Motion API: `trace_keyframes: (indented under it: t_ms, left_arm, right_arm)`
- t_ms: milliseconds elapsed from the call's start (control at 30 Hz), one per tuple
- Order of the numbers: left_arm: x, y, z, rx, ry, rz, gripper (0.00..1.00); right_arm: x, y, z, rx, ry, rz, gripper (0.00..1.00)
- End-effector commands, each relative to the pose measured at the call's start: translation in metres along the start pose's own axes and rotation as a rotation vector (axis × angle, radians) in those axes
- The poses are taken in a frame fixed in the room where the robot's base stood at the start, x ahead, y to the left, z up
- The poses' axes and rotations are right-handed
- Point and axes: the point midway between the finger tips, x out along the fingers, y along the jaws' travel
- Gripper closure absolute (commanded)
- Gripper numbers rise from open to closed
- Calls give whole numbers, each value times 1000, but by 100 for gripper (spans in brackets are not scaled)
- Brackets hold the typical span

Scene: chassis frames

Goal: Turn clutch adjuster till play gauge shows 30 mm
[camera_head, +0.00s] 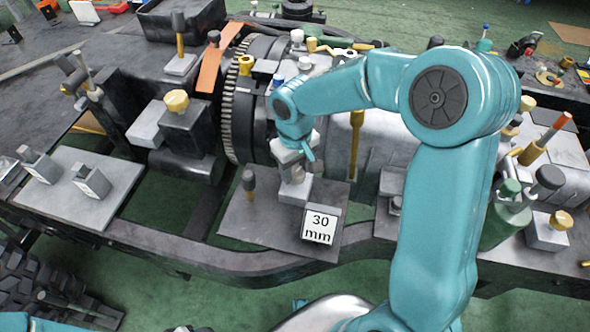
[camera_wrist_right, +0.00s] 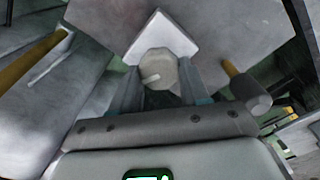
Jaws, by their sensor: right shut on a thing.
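The clutch adjuster (camera_wrist_right: 158,68) is a pale faceted knob with a light mark, on a white square block in the right wrist view. My right gripper (camera_wrist_right: 160,82) is shut on the knob, one finger on each side. In the head view my right gripper (camera_head: 297,160) points down onto the pale block (camera_head: 295,190) behind the gauge, and the knob is mostly hidden. My left gripper is not in view.
A dark upright peg (camera_head: 249,184) stands left of the gripper on the same plate. A toothed ring (camera_head: 232,105) and a yellow-knobbed block (camera_head: 185,125) are further left. A yellow rod (camera_head: 355,140) stands close on the right. Open gaps in the chassis frame show green floor.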

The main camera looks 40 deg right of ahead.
Motion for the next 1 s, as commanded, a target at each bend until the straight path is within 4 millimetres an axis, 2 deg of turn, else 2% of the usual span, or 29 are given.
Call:
trace_keyframes:
  t_ms: [300,767,800,867,1000]
  left_arm:
    - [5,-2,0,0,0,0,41]
    - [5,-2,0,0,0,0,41]
    - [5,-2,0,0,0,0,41]
    - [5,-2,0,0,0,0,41]
    - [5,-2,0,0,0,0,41]
  right_arm:
    - [0,0,0,92,0,-1,85]
    - [0,0,0,104,1,-1,85]
    - [0,0,0,104,1,-1,48]
    - [0,0,0,103,1,0,29]
    - [0,0,0,103,1,0,29]
